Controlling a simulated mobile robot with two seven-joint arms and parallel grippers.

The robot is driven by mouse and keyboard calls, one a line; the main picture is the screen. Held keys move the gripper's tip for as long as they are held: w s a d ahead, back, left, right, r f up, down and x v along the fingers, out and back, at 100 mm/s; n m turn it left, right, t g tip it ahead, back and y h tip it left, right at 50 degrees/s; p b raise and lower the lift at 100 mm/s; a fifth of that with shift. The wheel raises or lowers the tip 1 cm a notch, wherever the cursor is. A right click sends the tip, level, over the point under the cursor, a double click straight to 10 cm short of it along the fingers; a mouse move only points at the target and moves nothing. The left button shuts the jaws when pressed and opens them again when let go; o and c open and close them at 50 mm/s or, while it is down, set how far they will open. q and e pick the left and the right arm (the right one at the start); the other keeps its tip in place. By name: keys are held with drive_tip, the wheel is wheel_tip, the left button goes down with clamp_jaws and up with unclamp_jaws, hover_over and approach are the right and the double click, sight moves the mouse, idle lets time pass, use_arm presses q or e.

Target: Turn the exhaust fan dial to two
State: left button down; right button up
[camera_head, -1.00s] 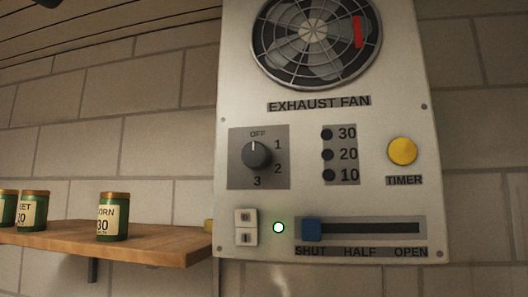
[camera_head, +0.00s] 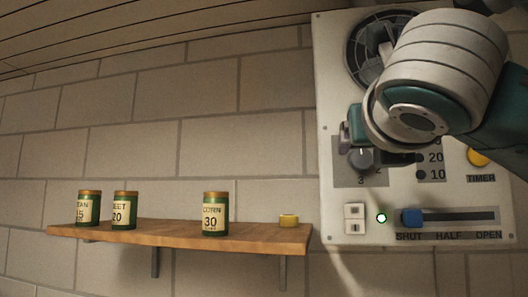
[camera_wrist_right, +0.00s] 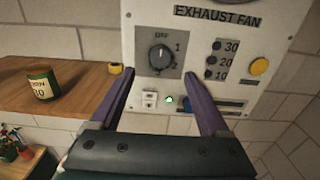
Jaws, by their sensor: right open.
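The exhaust fan dial (camera_head: 360,158) is a dark round knob on the white control panel (camera_head: 336,205), with its upper part hidden by my right arm in the head view. In the right wrist view the dial (camera_wrist_right: 161,57) shows its pale pointer line up towards OFF; the 1 is readable, and the lower numbers are hard to make out. My right gripper (camera_wrist_right: 159,75) is open, its purple fingers either side of the dial in that picture, with nothing between them. In the head view the gripper (camera_head: 347,136) is at the dial's upper left, mostly hidden. My left gripper is not in view.
The fan (camera_head: 364,45), the yellow timer button (camera_head: 479,156), a white rocker switch (camera_head: 354,218), a lit green lamp (camera_head: 381,218) and a blue slider (camera_head: 411,217) at SHUT share the panel. A wooden shelf (camera_head: 255,236) at left holds green cans and a yellow object (camera_head: 288,220).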

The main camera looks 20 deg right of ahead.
sight(361, 156)
drive_tip(key=p+x, duration=0.4)
drive_tip(key=x, duration=0.3)
drive_tip(key=shift+w+d+r+p, duration=0.1)
drive_tip(key=shift+d+r+p, duration=0.1)
drive_tip(key=shift+p, duration=0.1)
drive_tip(key=shift+w+d+f, duration=0.2)
drive_tip(key=shift+w, duration=0.25)
clamp_jaws()
